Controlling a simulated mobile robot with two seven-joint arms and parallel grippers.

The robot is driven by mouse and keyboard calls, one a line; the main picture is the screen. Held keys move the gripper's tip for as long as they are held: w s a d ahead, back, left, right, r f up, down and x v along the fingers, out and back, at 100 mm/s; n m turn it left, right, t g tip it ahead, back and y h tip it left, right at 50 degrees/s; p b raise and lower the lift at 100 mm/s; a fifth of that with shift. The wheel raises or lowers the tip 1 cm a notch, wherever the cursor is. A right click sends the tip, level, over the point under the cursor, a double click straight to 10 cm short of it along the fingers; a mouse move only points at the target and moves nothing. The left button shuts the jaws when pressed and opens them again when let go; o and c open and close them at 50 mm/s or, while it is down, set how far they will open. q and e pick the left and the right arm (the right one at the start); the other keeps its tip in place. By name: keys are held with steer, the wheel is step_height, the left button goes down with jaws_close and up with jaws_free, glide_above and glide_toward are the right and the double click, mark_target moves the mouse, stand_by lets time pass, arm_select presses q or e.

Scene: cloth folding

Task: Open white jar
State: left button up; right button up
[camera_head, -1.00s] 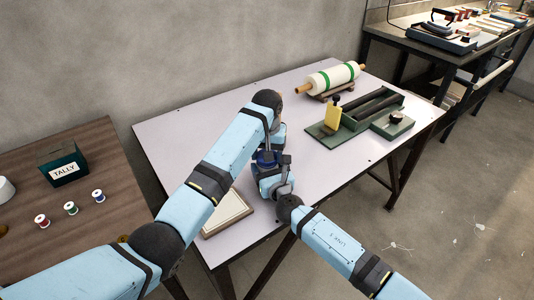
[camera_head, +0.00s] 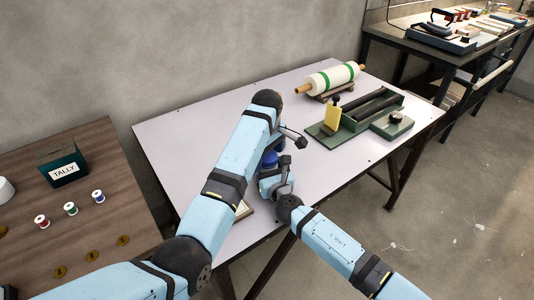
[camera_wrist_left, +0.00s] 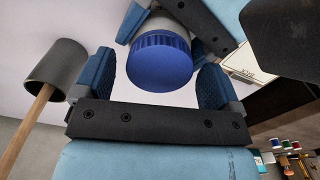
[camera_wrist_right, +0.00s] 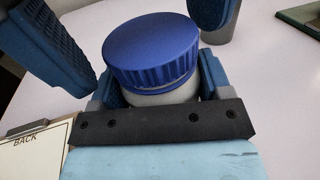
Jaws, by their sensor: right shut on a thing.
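The white jar (camera_wrist_right: 165,97) stands on the light table with its ribbed blue lid (camera_wrist_right: 150,48) on top. The lid also shows in the head view (camera_head: 269,159), and the jar shows in the left wrist view (camera_wrist_left: 163,23). My right gripper (camera_wrist_right: 158,90) is shut on the jar's white body, below the lid. My left gripper (camera_wrist_left: 155,62) is open, with its fingers spread to either side of the lid and gaps between them and it. In the head view my left arm hides part of the table around the jar.
A wood-framed board marked BACK (camera_wrist_right: 30,152) lies close to the jar. A grey cylinder with a wooden handle (camera_wrist_left: 57,70) is beside my left gripper. A green tool stand (camera_head: 350,130) and a white roll with green bands (camera_head: 332,78) occupy the table's right and back.

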mark_target(268, 155)
arm_select(q)
steer(key=shift+r, duration=2.2)
steer(key=shift+c, duration=0.4)
steer(key=m, duration=0.1)
steer(key=r+m, duration=0.1)
steer(key=m, duration=0.1)
steer(key=shift+w+r, duration=0.1)
steer(key=shift+w, duration=0.15)
steer(key=m, duration=0.2)
steer(key=r+m, duration=0.1)
steer(key=m, duration=0.2)
steer(key=shift+w+d+r+t, duration=0.2)
steer(key=shift+t, duration=0.1)
steer(key=shift+r+m, duration=0.25)
steer(key=shift+m, duration=0.95)
steer(key=m, duration=0.5)
steer(key=shift+d+r, duration=0.1)
steer(key=shift+r, duration=0.2)
steer(key=m, duration=0.5)
steer(key=shift+s, duration=0.2)
steer(key=m, duration=0.4)
steer(key=shift+s+a+f+m, duration=0.15)
steer(key=shift+s+a+m, duration=0.1)
steer(key=shift+a+m, duration=0.1)
steer(key=shift+f, duration=3.95)
